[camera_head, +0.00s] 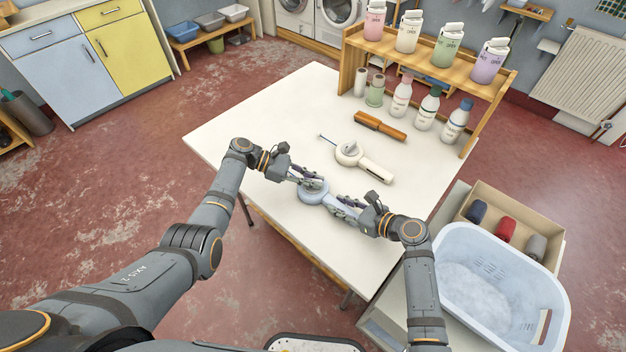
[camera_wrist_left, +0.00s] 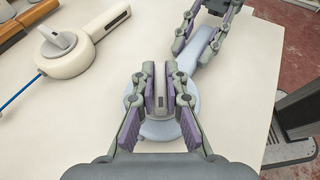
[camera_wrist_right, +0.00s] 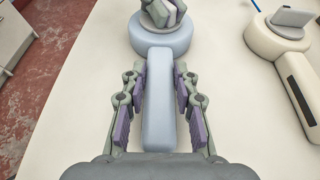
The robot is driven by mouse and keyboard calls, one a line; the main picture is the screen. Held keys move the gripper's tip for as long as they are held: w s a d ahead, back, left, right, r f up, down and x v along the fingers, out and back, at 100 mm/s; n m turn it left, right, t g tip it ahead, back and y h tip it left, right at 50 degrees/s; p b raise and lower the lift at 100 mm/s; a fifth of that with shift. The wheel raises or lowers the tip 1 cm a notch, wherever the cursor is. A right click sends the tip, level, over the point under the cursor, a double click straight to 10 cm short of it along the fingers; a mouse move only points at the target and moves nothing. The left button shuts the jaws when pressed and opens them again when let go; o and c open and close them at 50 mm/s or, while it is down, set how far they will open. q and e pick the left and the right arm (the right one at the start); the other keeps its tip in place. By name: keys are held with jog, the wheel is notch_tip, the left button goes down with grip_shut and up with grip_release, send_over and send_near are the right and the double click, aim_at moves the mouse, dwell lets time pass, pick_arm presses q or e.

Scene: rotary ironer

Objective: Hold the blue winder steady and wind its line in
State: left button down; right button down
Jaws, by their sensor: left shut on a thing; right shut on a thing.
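The blue winder lies on the white table near its front edge, with a round body (camera_head: 312,195) and a straight handle (camera_wrist_right: 160,105). My left gripper (camera_head: 309,183) is shut on the grey crank knob (camera_wrist_left: 160,92) on top of the round body. My right gripper (camera_head: 347,206) is shut on the handle, its pads on both sides of it in the right wrist view (camera_wrist_right: 160,90). No line shows coming from the blue winder; part of its body is hidden by my left fingers.
A cream winder (camera_head: 350,154) with a short blue line lies behind. An orange-brown brush-like tool (camera_head: 380,126) and several bottles (camera_head: 401,98) stand or lie farther back by a wooden shelf (camera_head: 435,65). A pale blue basket (camera_head: 490,290) is at the right front. The table's left part is clear.

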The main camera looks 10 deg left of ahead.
pick_arm(q)
jog(key=shift+s+f+m+g, duration=0.1)
jog(key=shift+m+g, duration=0.2)
dwell(0.4)
jog(key=c, duration=1.4)
grip_release()
jog(key=v, duration=1.2)
